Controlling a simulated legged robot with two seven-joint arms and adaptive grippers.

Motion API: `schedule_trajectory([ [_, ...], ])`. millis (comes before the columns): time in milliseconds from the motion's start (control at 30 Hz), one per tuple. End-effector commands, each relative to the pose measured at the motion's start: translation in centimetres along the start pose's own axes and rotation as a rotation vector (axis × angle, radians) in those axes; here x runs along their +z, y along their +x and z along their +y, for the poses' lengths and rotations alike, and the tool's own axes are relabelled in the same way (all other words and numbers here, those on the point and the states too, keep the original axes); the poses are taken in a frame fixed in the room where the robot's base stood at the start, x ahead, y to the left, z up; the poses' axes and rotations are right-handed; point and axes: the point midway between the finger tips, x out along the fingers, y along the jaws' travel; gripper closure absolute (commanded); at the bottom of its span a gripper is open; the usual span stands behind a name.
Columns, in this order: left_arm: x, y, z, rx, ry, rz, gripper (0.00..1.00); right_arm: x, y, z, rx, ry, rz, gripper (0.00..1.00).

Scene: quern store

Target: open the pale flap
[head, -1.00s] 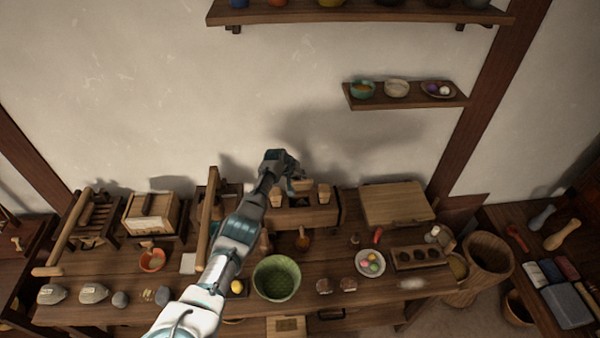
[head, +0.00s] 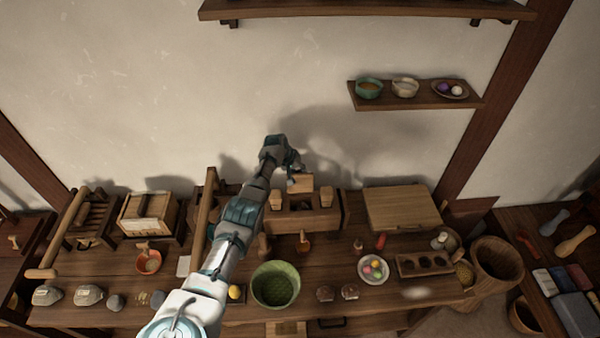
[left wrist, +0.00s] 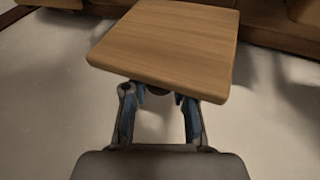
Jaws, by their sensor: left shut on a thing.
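The pale flap (head: 301,183) is a small square of light wood, tilted up above a brown wooden box (head: 302,220) at the back of the bench. My left gripper (head: 292,178) is at its wall-side edge, shut on it. In the left wrist view, the flap (left wrist: 170,45) fills the upper middle, and my left gripper (left wrist: 160,98) reaches under its near edge with a finger on each side. The fingertips and the part they grip are mostly hidden under the flap. My right gripper is not in view.
Wooden blocks (head: 326,196) stand at the box's sides. A pale board (head: 402,208) lies to the right, and a wooden rail (head: 205,220) rises to the left. A green bowl (head: 276,284) stands in front. A small shelf (head: 415,101) hangs above right; the wall between is clear.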

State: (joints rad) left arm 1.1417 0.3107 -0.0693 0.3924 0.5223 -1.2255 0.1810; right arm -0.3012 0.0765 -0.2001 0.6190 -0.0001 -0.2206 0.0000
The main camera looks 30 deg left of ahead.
Motion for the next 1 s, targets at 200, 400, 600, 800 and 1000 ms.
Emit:
schedule_trajectory([
  [200,-0.06,0.06,0.11,0.002,0.000,0.004,1.00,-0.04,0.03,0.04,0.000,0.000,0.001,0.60],
  [400,-0.08,0.06,0.07,0.001,0.000,0.004,1.00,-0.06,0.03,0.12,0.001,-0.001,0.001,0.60],
  [600,-0.05,0.03,0.05,0.001,0.000,0.003,0.48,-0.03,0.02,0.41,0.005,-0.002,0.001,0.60],
  [800,-0.04,-0.05,0.06,0.002,0.000,0.003,0.48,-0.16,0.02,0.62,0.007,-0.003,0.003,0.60],
  [1000,-0.10,-0.66,0.01,0.003,0.000,0.002,0.48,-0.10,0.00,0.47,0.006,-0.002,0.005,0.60],
])
